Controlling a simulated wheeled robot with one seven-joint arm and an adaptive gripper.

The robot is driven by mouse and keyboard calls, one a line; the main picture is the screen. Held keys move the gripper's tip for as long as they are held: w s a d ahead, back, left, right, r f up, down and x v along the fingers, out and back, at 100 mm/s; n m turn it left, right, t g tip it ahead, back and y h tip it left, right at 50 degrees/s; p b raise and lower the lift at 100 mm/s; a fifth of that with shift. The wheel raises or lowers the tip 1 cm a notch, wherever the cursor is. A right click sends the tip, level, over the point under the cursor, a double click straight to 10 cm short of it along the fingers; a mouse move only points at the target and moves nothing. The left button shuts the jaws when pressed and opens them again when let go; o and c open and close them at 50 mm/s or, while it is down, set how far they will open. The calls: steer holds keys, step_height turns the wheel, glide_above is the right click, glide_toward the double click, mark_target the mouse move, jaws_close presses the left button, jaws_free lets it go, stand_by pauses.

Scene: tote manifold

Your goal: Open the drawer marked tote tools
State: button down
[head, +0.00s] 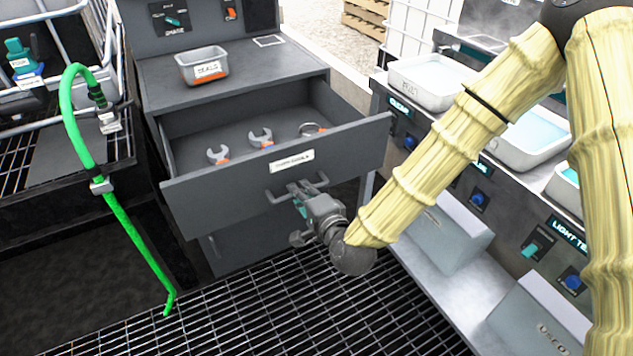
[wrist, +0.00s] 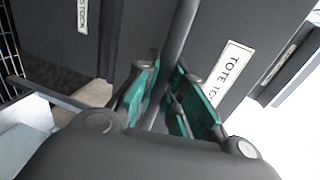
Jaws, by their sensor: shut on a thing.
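The drawer marked tote tools (head: 350,144) stands pulled well out of the grey cabinet. Its white label (head: 292,160) is on the front, and the label also shows in the wrist view (wrist: 229,72). Several wrenches and a ring-shaped item lie inside the drawer. My gripper (head: 300,197) is at the bar handle (head: 278,196) on the drawer front, below the label. In the wrist view my gripper's teal-padded fingers (wrist: 168,100) are on either side of the handle bar (wrist: 181,35), shut on it.
A lower drawer front (head: 235,245) is closed under the open one. A tray marked seals (head: 202,66) sits on the cabinet top. A green hose (head: 125,225) hangs at the left. A counter with white basins (head: 430,82) stands at the right. Grated floor (head: 270,310) lies in front.

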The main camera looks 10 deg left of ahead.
steer(key=shift+s+d, duration=0.25)
steer(key=shift+s, duration=0.05)
steer(key=c, duration=1.5)
jaws_free()
steer(key=shift+s, duration=0.1)
steer(key=v, duration=0.7)
steer(key=shift+d, duration=0.2)
steer(key=shift+s, duration=0.1)
